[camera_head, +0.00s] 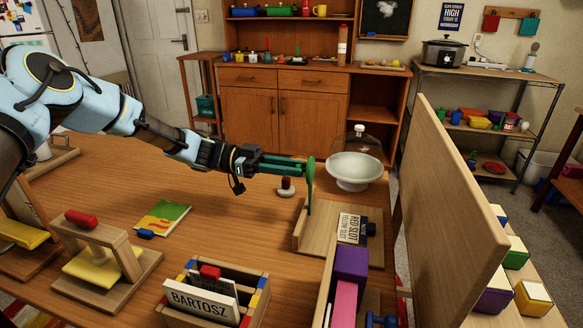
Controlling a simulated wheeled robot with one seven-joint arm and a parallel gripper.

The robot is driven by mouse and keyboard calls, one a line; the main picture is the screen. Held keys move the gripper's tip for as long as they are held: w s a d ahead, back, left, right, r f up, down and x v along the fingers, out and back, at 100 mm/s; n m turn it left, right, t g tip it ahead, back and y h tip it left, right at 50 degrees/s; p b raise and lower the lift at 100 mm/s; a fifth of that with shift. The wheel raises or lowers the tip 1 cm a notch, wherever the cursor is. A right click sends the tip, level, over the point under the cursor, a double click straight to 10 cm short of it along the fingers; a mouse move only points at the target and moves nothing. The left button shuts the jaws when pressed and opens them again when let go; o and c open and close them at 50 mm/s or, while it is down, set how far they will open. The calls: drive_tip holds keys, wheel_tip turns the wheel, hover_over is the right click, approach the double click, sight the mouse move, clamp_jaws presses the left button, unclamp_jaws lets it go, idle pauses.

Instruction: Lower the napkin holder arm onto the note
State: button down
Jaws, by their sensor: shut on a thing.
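The napkin holder (303,236) is a wooden stand right of the middle of the table. Its green arm (310,180) stands about upright with a rounded top. The exact contact is small and partly hidden.
A white bowl (355,171) stands just behind the holder. A small knobbed object (285,187) is below my gripper. In front are a "BARTOSZ" card box (262,285) and purple and pink blocks (349,265). A tall wooden panel (450,190) blocks the right.

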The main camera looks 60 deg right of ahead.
drive_tip(key=shift+s, duration=0.1)
drive_tip(key=shift+s+d+r+t+y+b, duration=0.1)
drive_tip(key=shift+s+d+t+y+b, duration=0.05)
drive_tip(key=shift+s+t+b, duration=0.25)
drive_tip(key=shift+s+d+r+t+y+b, duration=0.1)
drive_tip(key=shift+s+t+y+b, duration=0.05)
drive_tip(key=shift+s+t+b, duration=0.2)
drive_tip(key=s+d+f+t+y, duration=0.1)
drive_tip(key=s+f+t, duration=0.1)
drive_tip(key=s+t, duration=0.2)
drive_tip(key=s+d+f+t+y, duration=0.2)
drive_tip(key=s+t, duration=0.3)
drive_tip(key=s+d+f+t+y, duration=0.1)
drive_tip(key=s+f+t, duration=0.1)
drive_tip(key=s+t, duration=0.3)
drive_tip(key=shift+d+f+p, duration=0.3)
drive_tip(key=shift+d+p, duration=0.05)
drive_tip(key=shift+s+f+t+y, duration=0.2)
drive_tip(key=shift+f+t+y, duration=0.2)
drive_tip(key=shift+f+t, duration=0.25)
drive_tip(key=shift+d+f, duration=0.1)
drive_tip(key=shift+f, duration=0.15)
drive_tip(key=shift+s+f, duration=0.2)
drive_tip(key=shift+f, duration=0.45)
